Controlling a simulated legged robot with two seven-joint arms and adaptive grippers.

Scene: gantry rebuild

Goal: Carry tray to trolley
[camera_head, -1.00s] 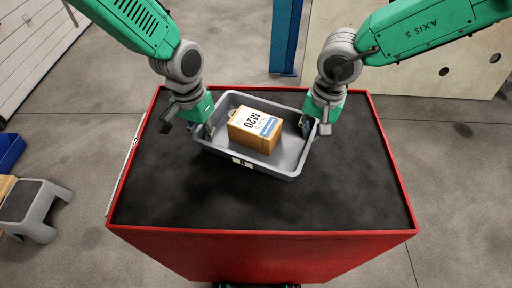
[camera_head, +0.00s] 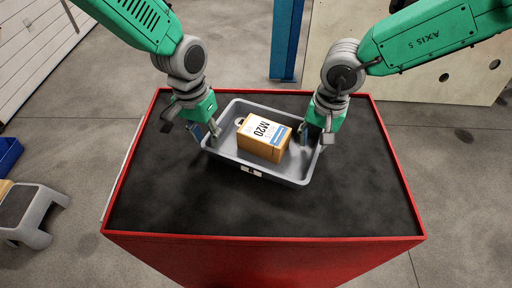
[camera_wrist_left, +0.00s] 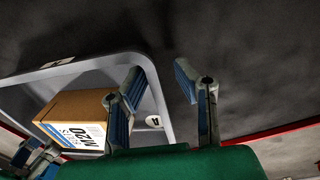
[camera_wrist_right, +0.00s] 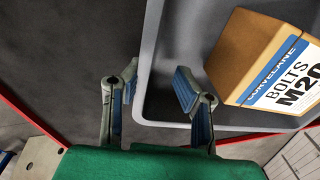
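The grey tray (camera_head: 289,176) appears to rest flat on the black top of a red-sided stand (camera_head: 350,205), towards its far edge. A brown carton labelled M20 bolts (camera_head: 262,139) sits inside it. My left gripper (camera_head: 202,130) is at the tray's left end. In the left wrist view its fingers (camera_wrist_left: 162,95) are spread, one over the tray and one outside, with the rim between. My right gripper (camera_head: 317,132) is at the right end. In the right wrist view its fingers (camera_wrist_right: 158,92) are also apart, astride the tray wall.
The black top is bare in front of the tray and on both sides. A grey step stool (camera_head: 35,212) and a blue bin (camera_head: 8,153) stand on the floor at left. A blue post (camera_head: 286,40) and a pale panel with holes (camera_head: 440,75) stand behind.

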